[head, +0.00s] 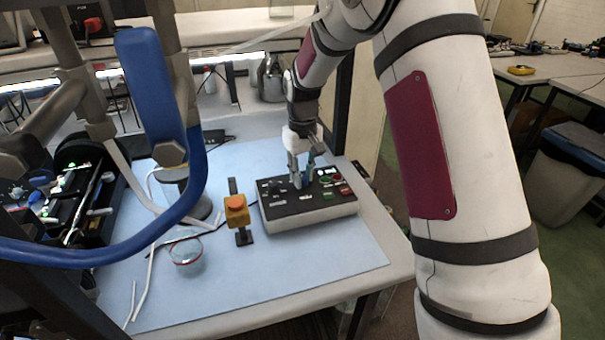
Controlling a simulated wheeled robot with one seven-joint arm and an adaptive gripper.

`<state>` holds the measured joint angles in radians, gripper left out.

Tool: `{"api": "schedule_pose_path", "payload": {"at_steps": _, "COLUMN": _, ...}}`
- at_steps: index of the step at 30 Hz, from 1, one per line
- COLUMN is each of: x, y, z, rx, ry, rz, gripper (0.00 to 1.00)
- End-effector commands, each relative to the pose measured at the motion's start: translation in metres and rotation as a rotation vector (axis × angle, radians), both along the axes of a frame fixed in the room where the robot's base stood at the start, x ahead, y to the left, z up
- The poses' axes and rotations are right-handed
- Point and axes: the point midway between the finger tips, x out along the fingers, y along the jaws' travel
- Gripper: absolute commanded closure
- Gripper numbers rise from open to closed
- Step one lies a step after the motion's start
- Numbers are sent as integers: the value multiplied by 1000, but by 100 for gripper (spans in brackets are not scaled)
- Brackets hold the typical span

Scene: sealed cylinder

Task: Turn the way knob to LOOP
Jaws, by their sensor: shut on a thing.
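A control box (310,215) with a dark top panel and pale sides sits on the blue mat. Its panel carries small labels, several knobs and buttons, and lit green and red parts at its right side. My gripper (303,181) points down at the middle of the panel's far part. Its fingers are shut on a small knob there, which they mostly hide. The labels are too small to read, so I cannot tell which way the way knob points.
A yellow box with an orange-red button (237,208) stands just left of the control box. A clear red-rimmed round container (186,251) and thin white tubes lie further left. A black tray of tools (92,205) is at the far left. The mat's front right (330,262) is clear.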

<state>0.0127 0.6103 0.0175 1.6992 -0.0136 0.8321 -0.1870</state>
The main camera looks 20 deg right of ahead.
Motion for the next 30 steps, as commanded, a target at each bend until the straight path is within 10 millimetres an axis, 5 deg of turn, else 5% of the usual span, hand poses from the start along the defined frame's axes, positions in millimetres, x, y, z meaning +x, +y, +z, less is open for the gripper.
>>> {"api": "schedule_pose_path", "payload": {"at_steps": 8, "x": 0, "y": 1, "z": 0, "rx": 1, "ry": -2, "rz": 1, "gripper": 100}}
{"api": "schedule_pose_path", "payload": {"at_steps": 9, "x": 0, "y": 1, "z": 0, "rx": 1, "ry": -2, "rz": 1, "gripper": 69}}
{"api": "schedule_pose_path", "payload": {"at_steps": 11, "x": 0, "y": 1, "z": 0, "rx": 1, "ry": -1, "rz": 0, "gripper": 57}}
{"api": "schedule_pose_path", "payload": {"at_steps": 23, "x": 1, "y": 0, "z": 6, "rx": 0, "ry": -2, "rz": -1, "gripper": 57}}
{"api": "schedule_pose_path", "payload": {"at_steps": 30, "x": 1, "y": 1, "z": 47, "rx": 0, "ry": -5, "rz": 0, "gripper": 57}}
